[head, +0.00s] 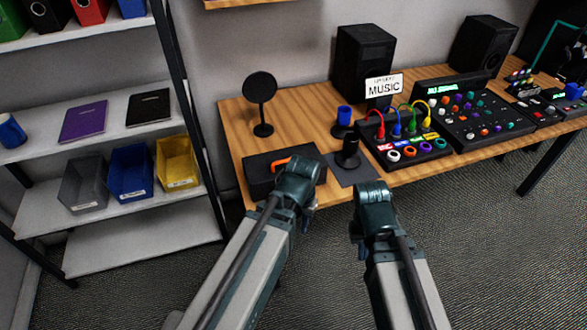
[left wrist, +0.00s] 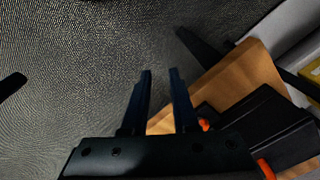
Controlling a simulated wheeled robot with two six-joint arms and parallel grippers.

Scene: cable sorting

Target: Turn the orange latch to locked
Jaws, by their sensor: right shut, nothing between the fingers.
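The orange latch (head: 281,163) is on top of a low black box (head: 259,181) at the table's front left. My left wrist hides the right part of the latch and box. In the left wrist view, orange pieces (left wrist: 204,124) show beside the base of my right-hand finger and at the lower right. My left gripper (left wrist: 160,71) is open and empty, its two fingers apart; I see no contact with the latch. My right gripper (head: 372,195) is at the table's front edge, right of the box, shut and empty, its fingertips hidden by its wrist.
The wooden table (head: 232,120) also holds a round black stand (head: 261,100), a dark upright piece on a mat (head: 355,172), and a panel with coloured cables (head: 410,150). A shelf (head: 110,240) with bins stands at the left. Open floor lies in front.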

